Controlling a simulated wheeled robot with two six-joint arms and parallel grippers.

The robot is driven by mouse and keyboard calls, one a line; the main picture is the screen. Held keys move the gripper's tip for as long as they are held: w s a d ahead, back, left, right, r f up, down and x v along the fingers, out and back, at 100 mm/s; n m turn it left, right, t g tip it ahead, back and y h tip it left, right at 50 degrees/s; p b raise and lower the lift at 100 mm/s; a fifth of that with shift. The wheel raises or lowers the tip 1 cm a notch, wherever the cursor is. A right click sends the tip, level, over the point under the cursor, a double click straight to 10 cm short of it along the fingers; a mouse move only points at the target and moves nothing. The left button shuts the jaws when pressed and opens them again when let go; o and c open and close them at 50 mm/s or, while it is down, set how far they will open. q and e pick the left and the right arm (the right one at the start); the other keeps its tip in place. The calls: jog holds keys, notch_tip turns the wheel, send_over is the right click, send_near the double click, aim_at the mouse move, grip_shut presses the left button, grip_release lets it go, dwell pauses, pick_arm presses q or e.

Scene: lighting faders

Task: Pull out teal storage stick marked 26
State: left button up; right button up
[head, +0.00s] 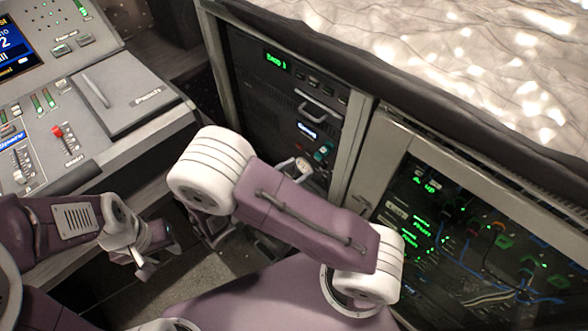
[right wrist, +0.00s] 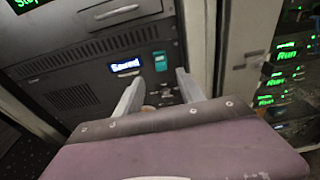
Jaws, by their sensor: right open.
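The teal storage stick (head: 322,153) sits in the lower front panel of the dark rack unit. It also shows in the right wrist view (right wrist: 160,61), upright in the panel, right of a lit display; its 26 mark is too small to read. My right gripper (right wrist: 160,75) is open, its two fingers on either side of the line to the stick. The stick appears just beyond the fingertips, and I cannot tell if they touch it. In the head view my right gripper (head: 300,168) is partly hidden by my arm. My left gripper (head: 148,264) hangs at the lower left, away from the rack.
The lit display (right wrist: 125,66) seems to read "Saved". A metal handle (head: 318,108) projects from the rack front above it. An open-fronted cabinet with cables (head: 480,240) stands to the right. A fader console (head: 75,120) stands at the left.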

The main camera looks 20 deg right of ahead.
aim_at(317, 157)
jog(key=b+x, duration=0.2)
jog(key=x, duration=0.2)
jog(key=shift+d+f, duration=0.2)
jog(key=shift+f, duration=0.05)
jog(key=shift+x, duration=2.1)
jog(key=shift+r, duration=0.2)
grip_shut()
jog(key=shift+f+p+v, duration=0.2)
jog(key=shift+p+v, duration=0.2)
jog(key=shift+v, duration=0.7)
jog(key=shift+f+p+v, duration=0.2)
jog(key=shift+p+v, duration=0.2)
jog(key=shift+v, duration=0.7)
jog(key=shift+a, duration=0.1)
